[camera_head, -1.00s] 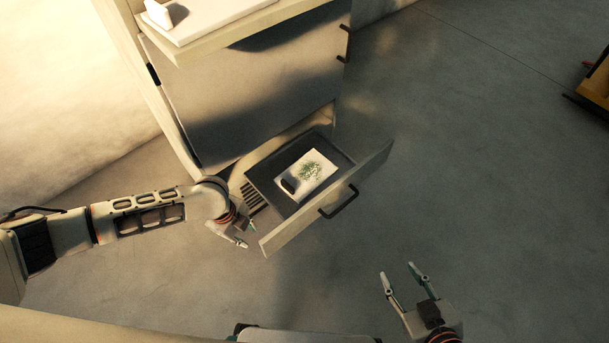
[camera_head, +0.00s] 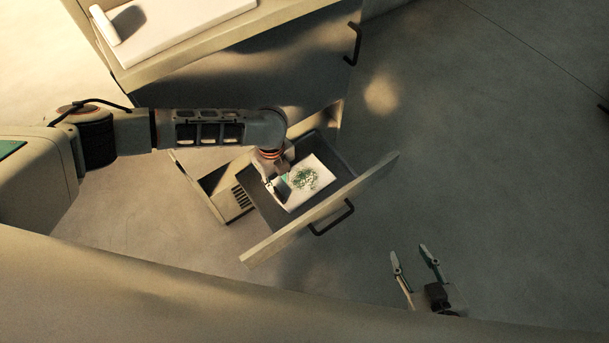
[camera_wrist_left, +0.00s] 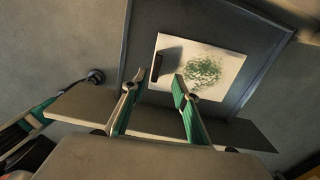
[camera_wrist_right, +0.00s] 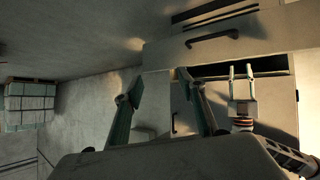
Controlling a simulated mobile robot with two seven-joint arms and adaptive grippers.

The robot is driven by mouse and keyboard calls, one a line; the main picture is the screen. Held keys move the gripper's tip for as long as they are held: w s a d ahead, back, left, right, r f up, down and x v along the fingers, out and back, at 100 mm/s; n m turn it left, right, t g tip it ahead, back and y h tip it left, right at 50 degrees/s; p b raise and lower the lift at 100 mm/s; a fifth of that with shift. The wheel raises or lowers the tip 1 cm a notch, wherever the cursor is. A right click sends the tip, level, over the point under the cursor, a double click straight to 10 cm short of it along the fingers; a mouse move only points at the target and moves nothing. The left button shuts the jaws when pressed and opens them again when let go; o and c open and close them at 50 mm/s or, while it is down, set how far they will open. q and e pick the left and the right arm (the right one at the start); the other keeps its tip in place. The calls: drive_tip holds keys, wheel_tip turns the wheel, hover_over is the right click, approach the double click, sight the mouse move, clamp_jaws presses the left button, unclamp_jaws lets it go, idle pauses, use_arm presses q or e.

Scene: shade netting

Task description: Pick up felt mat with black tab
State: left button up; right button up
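The felt mat (camera_head: 313,182) is a white sheet with a green speckled print, lying flat in the open bottom drawer. The left wrist view shows the mat (camera_wrist_left: 222,58) whole, with its black tab (camera_wrist_left: 157,68) at the left edge. My left gripper (camera_head: 279,187) is over the drawer at the mat's tab side and covers the tab in the head view. In the left wrist view its open fingers (camera_wrist_left: 158,82) point at the tab, which shows between and just beyond the fingertips; nothing is held. My right gripper (camera_head: 411,256) is open and empty, away from the drawer.
The drawer front (camera_head: 330,205) has a black handle (camera_head: 332,219) and angles out from the cabinet (camera_head: 260,70). A white pad with a roll (camera_head: 175,30) lies on the cabinet top.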

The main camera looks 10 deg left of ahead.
sight(279, 194)
use_arm(q)
drive_tip(key=shift+s+f, duration=0.25)
drive_tip(key=shift+f, duration=0.55)
drive_tip(key=shift+f+b, duration=0.4)
drive_tip(key=shift+f, duration=0.25)
drive_tip(key=shift+s+f, duration=0.15)
drive_tip(key=shift+f, duration=0.15)
drive_tip(key=f, duration=0.1)
drive_tip(key=f+b, duration=0.1)
drive_tip(key=f, duration=0.1)
drive_tip(key=f+b, duration=0.1)
drive_tip(key=shift+s+d+f, duration=0.1)
drive_tip(key=shift+s+f, duration=0.05)
drive_tip(key=shift+s, duration=0.1)
drive_tip(key=shift+w, duration=0.1)
drive_tip(key=shift+r, duration=0.2)
clamp_jaws()
use_arm(e)
drive_tip(key=shift+s+a+f, duration=0.2)
drive_tip(key=shift+a+f, duration=0.05)
drive_tip(key=shift+a, duration=0.35)
